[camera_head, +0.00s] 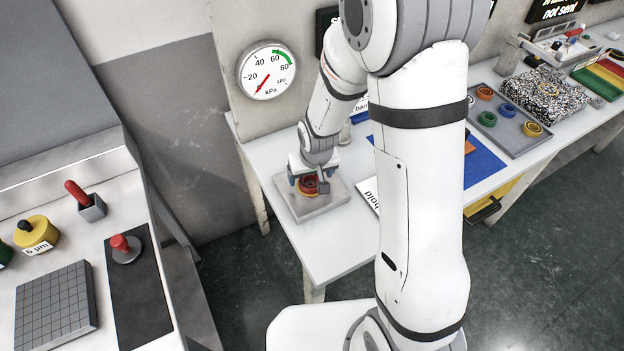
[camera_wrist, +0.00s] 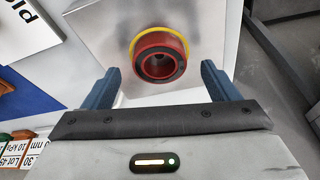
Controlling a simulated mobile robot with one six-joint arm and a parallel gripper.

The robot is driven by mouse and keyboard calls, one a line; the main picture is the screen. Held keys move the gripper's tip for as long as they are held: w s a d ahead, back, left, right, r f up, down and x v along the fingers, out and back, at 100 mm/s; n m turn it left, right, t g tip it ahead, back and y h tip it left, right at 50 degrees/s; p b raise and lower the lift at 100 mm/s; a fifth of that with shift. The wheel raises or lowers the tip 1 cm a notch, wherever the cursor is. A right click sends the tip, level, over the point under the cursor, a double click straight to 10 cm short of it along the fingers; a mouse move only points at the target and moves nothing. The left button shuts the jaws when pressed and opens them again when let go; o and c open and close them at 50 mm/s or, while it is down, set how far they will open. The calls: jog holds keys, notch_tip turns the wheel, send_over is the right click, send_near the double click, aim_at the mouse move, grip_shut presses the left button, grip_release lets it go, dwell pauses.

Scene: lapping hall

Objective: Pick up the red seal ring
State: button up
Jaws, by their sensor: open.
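The red seal ring (camera_wrist: 159,56) sits on top of a wider yellow ring (camera_wrist: 135,48), whose rim shows around it in the wrist view. Both rest on a square grey plate (camera_wrist: 204,22) near the left end of the white table. The red seal ring (camera_head: 307,185) is partly hidden by my gripper in the head view. My gripper (camera_wrist: 160,68) is open, with its two blue fingers apart and the red ring between and beyond their tips. In the head view my gripper (camera_head: 310,182) is low over the plate; whether it touches the ring I cannot tell.
A grey tray (camera_head: 510,140) with orange, blue, green and yellow rings lies farther right, beyond a blue mat (camera_head: 484,165). A white sign (camera_head: 368,194) lies beside the plate. A pressure gauge (camera_head: 267,71) hangs on the wall behind. A separate bench (camera_head: 95,240) stands left.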

jog(key=shift+x, duration=0.95)
jog(key=shift+s, duration=0.1)
jog(key=shift+c, duration=0.5)
jog(key=c, duration=1)
